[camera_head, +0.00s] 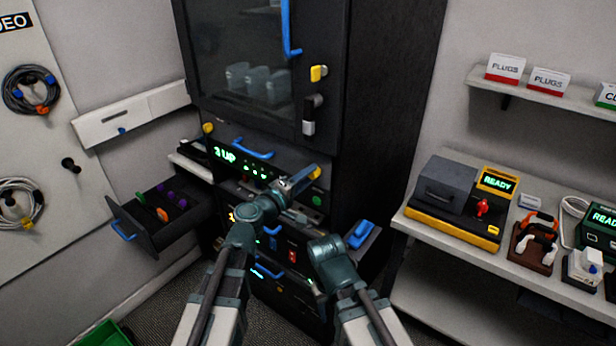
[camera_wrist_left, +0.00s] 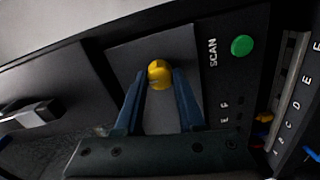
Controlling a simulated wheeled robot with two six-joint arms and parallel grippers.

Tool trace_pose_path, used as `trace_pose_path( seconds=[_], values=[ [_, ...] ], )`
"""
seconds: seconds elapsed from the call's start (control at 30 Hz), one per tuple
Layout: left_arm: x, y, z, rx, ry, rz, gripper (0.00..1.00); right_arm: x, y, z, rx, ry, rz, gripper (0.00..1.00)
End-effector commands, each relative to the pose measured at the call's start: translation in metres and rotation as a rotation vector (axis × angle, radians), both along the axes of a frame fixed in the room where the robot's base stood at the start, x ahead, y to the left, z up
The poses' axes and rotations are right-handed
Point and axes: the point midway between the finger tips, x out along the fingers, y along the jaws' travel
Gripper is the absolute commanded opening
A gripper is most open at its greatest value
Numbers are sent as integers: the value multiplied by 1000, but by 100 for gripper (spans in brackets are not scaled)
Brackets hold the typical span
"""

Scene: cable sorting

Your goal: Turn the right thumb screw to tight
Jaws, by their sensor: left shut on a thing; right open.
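The right thumb screw is a small yellow knob (camera_head: 313,172) at the right end of the dark rack unit's front. In the left wrist view, the yellow knob (camera_wrist_left: 159,74) sits between the fingertips on a grey plate. My left gripper (camera_head: 303,181) is shut on it, with one dark blue finger on each side. Its exact turn cannot be read. Another yellow thumb screw (camera_head: 208,127) is at the unit's left end. My right arm (camera_head: 335,262) is lower, in front of the lower drawers. Its gripper is open and empty, its fingers hard to make out.
A green button (camera_wrist_left: 242,45) marked SCAN is close right of my left gripper. A green-lit display (camera_head: 226,154) and blue handle (camera_head: 253,148) are left along the unit. An open drawer (camera_head: 150,232) juts out at left. A bench (camera_head: 470,262) with devices is at right.

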Motion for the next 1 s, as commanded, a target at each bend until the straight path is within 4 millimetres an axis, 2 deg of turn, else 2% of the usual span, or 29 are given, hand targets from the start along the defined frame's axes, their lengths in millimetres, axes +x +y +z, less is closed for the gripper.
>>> trace_pose_path(
  seconds=[0.27, 0.3, 0.43, 0.8, 1.0],
  values=[
    [0, 0, 0, 1, 1, 1, 0, 0, 0, 0, 0, 0, 0, 50],
    [0, 0, 0, 1, 1, 1, 44, 0, 0, 0, 0, 0, 0, 50],
    [0, 0, 0, 0, 0, 0, 67, 0, 0, 0, 0, 0, 0, 50],
    [-1, 0, 0, 0, 0, 0, 68, 0, 0, 0, 0, 0, 0, 50],
    [-12, 3, 1, 0, 0, 0, 68, 0, 0, 1, 0, 0, 0, 50]
  ],
)
